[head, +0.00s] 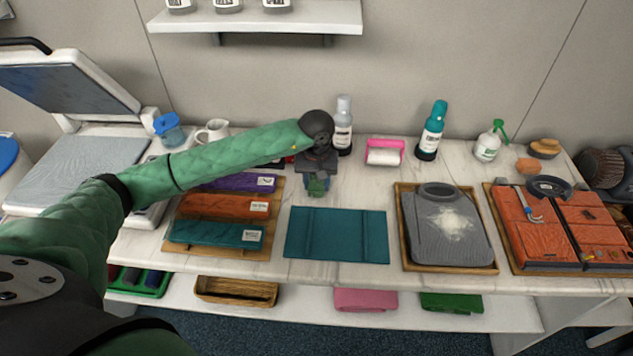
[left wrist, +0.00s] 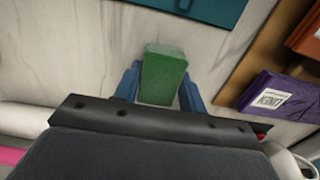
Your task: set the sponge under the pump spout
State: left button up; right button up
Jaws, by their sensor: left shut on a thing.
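My left gripper (head: 317,183) is shut on a green block-shaped sponge (head: 316,188) and holds it behind the teal mat, near the middle of the counter. In the left wrist view the sponge (left wrist: 163,76) sits between the blue fingers of the left gripper (left wrist: 158,88), over pale marble. I cannot tell whether it touches the counter. A white pump bottle (head: 487,148) with a green spout (head: 503,130) stands at the back right, well apart from the sponge. My right gripper is not in view.
A teal mat (head: 337,235) lies in front of the gripper. A shelf (head: 262,17) hangs above.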

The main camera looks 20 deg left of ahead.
pick_arm(q)
jog(key=o, duration=0.9)
jog(key=shift+o, duration=0.2)
jog(key=shift+r, duration=0.1)
